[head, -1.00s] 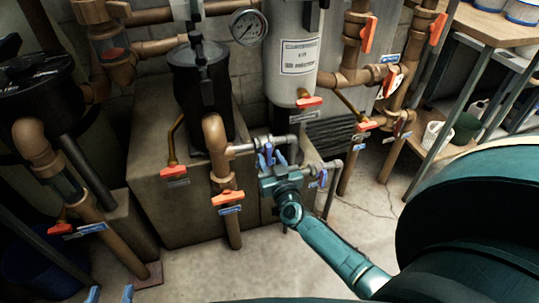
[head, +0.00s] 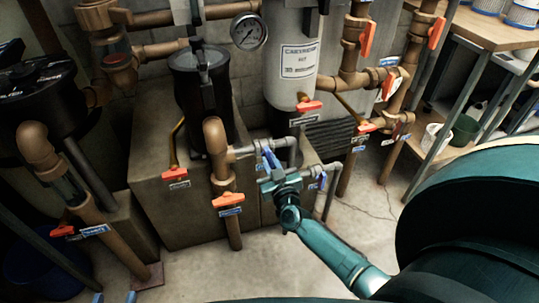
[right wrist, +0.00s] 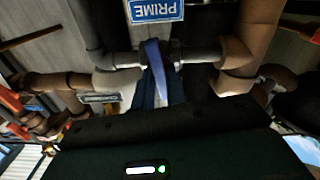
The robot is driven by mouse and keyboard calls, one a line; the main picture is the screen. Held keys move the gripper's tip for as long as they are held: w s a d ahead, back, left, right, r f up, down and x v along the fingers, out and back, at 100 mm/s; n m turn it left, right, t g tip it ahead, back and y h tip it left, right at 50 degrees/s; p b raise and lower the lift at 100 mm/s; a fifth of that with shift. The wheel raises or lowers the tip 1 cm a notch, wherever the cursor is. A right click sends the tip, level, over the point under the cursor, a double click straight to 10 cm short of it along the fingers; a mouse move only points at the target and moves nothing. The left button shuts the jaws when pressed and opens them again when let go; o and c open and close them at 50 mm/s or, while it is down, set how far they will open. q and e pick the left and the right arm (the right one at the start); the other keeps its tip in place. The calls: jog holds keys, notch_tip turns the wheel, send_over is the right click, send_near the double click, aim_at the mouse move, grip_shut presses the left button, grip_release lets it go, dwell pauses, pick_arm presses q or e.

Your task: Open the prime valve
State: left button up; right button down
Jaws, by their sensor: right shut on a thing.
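The prime valve's blue lever handle (right wrist: 157,66) stands roughly crosswise to its grey pipe in the right wrist view. Its PRIME label (right wrist: 156,10) shows upside down above it. My right gripper (right wrist: 160,92) is shut on the handle's near end, with a dark finger on each side. In the head view, my right gripper (head: 271,160) is at the thin grey pipe right of the black strainer; the handle is hard to tell from the fingers there.
Brown pipes with orange-handled valves stand around, including one (head: 229,199) just left of my right gripper. A black strainer (head: 203,95), grey tank (head: 291,75) and pressure gauge (head: 248,31) are behind. A workbench (head: 497,22) is at right. Floor in front is clear.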

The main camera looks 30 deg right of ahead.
jog(key=shift+r+n+p, duration=0.25)
jog(key=shift+n+p, duration=0.1)
jog(key=shift+n, duration=0.55)
jog(key=n+p, duration=0.6)
jog(key=n, duration=0.6)
jog(key=shift+f, duration=0.1)
jog(key=shift+f+n, duration=0.1)
jog(key=shift+n, duration=1.2)
jog(key=shift+f+n, duration=0.1)
jog(key=shift+n, duration=0.2)
jog(key=c, duration=1.3)
grip_release()
pick_arm(q)
notch_tip(320, 180, up, 8)
jog(key=s+a+n, duration=0.1)
jog(key=a+n, duration=0.1)
jog(key=n, duration=0.1)
jog(key=shift+s+a+t+y, duration=0.25)
jog(key=shift+s+t+y, duration=0.05)
jog(key=shift+s+y, duration=0.1)
jog(key=shift+f, duration=0.1)
